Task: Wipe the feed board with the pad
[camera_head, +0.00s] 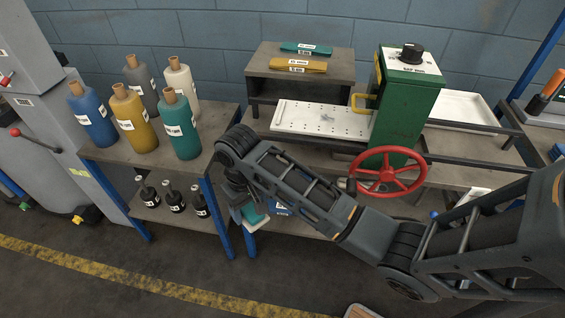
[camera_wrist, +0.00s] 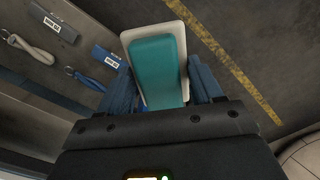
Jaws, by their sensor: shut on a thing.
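The feed board (camera_head: 322,119) is a white plate with small dark holes and a small grey mark or part on it, left of the green machine housing in the head view. My gripper (camera_wrist: 164,88) is shut on the pad (camera_wrist: 156,62), a teal block with a cream-white face, held between blue fingers. In the head view my gripper (camera_head: 238,192) hangs low at the front edge of the bench, left of and below the feed board. The pad (camera_head: 253,213) shows partly there, clear of the board.
The green housing (camera_head: 402,108) with a red handwheel (camera_head: 388,171) stands right of the board. Several cloth-colour bottles, such as the teal one (camera_head: 181,128), stand on the left table. The floor in front is partly clear.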

